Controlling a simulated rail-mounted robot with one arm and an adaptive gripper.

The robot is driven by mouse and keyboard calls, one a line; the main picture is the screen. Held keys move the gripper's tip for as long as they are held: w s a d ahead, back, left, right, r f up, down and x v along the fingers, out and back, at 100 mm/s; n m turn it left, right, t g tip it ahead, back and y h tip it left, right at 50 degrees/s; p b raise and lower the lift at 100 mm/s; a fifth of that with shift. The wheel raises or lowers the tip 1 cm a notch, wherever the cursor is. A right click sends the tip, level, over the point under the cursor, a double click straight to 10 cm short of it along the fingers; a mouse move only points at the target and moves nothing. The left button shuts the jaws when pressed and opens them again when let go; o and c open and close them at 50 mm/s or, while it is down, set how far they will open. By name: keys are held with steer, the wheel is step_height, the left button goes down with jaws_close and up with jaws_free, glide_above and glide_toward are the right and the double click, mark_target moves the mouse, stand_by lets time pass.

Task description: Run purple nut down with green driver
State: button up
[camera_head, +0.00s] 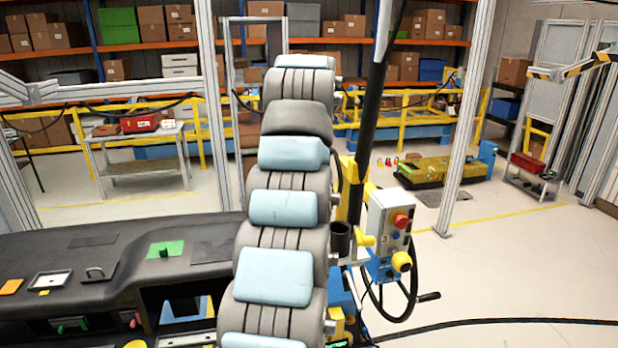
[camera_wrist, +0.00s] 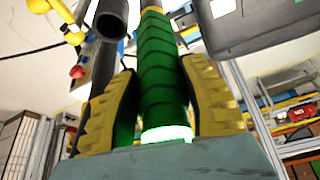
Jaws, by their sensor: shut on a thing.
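My gripper (camera_wrist: 158,68) is shut on the green driver (camera_wrist: 163,85) in the wrist view, with a yellow ribbed pad on each side of its ribbed grip. A bright white-green ring shows at the driver's near end; its far end runs out of the top of the view. In the head view my arm fills the middle, and I cannot make out the gripper or driver there. The dashboard module (camera_head: 60,250) lies at the lower left. I cannot make out the purple nut in either view.
A dark open tube (camera_head: 341,240) stands right of my arm, beside a control box (camera_head: 390,222) with a red button. The tube also shows near the driver in the wrist view (camera_wrist: 110,20). A green piece (camera_head: 165,249) lies on the dashboard. Floor at right is mostly clear.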

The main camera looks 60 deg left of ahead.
steer(key=shift+r+p, duration=2.7)
steer(key=shift+r, duration=0.2)
